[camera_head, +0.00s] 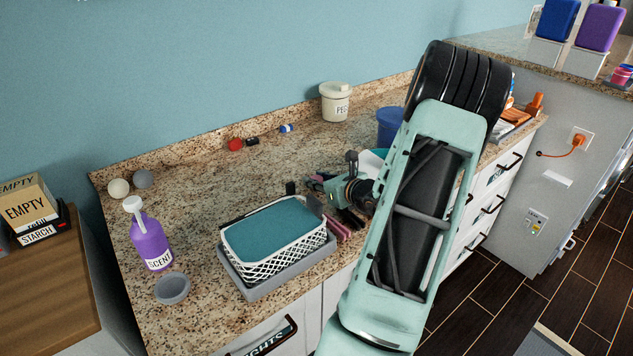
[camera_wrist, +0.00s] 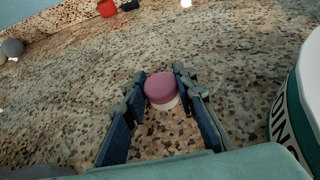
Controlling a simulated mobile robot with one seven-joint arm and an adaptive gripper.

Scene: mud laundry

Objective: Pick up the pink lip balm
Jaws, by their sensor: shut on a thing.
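The pink lip balm (camera_wrist: 161,90) is a short round piece with a pink top and a white lower part. In the wrist view it sits between the fingertips of my gripper (camera_wrist: 158,96), which is shut on it. I cannot tell whether it touches the counter or is just above it. In the head view my gripper (camera_head: 318,184) is low over the speckled counter, behind the white basket. The lip balm cannot be made out there.
A lettered container (camera_wrist: 304,105) stands close on the right in the wrist view. The white basket (camera_head: 277,262) with a teal top is in front of my gripper. A purple scent bottle (camera_head: 150,240) stands left. Red, black and blue items (camera_head: 235,145) lie near the wall.

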